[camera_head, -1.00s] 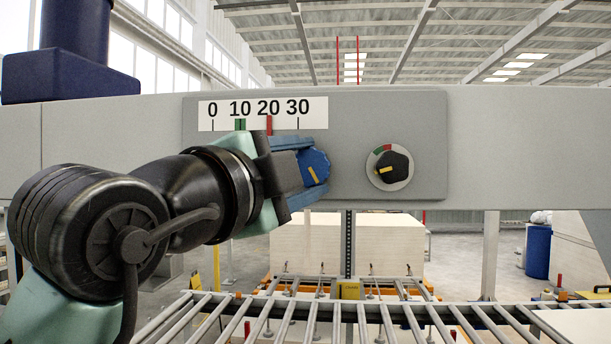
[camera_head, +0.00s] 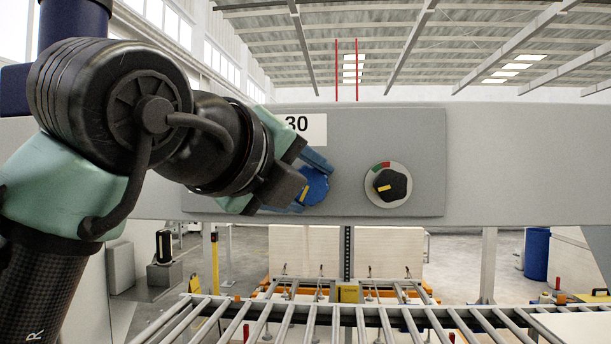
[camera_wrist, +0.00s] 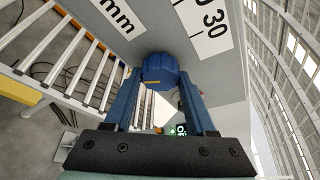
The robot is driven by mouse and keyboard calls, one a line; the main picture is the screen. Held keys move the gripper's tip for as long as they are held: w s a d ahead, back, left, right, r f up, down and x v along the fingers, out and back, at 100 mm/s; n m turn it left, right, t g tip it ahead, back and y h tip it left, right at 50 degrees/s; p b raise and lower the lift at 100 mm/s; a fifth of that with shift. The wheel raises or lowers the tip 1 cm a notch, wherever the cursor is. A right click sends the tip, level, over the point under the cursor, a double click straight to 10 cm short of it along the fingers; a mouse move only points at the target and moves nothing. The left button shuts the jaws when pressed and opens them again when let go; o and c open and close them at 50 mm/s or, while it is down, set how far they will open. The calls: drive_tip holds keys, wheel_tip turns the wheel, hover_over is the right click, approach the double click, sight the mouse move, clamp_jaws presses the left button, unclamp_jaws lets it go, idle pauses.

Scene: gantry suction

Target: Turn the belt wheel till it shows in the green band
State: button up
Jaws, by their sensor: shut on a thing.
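The belt wheel (camera_head: 317,190) is a blue lobed knob with a yellow mark, on the grey panel (camera_head: 345,130). My gripper (camera_head: 309,184) is shut on it, with one blue finger above and one below. In the wrist view the wheel (camera_wrist: 160,69) sits between the two fingertips (camera_wrist: 161,82). Its yellow mark points down-left in the head view. The white scale (camera_head: 316,130) shows only its 30 end. My arm hides the rest of it, including the green band and the red pointer.
A black knob (camera_head: 391,185) with a yellow mark and a small red and green arc is right of the wheel. A roller conveyor (camera_head: 400,315) runs below the beam. A blue barrel (camera_head: 537,253) stands far right.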

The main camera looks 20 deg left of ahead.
drive_tip(key=m+g+y+p, duration=0.1)
drive_tip(key=m, duration=0.2)
drive_tip(key=shift+m+y, duration=0.4)
drive_tip(key=shift+g+p, duration=0.3)
drive_tip(key=o, duration=1.4)
drive_tip(key=shift+d+r, duration=0.1)
drive_tip(key=shift+d, duration=0.05)
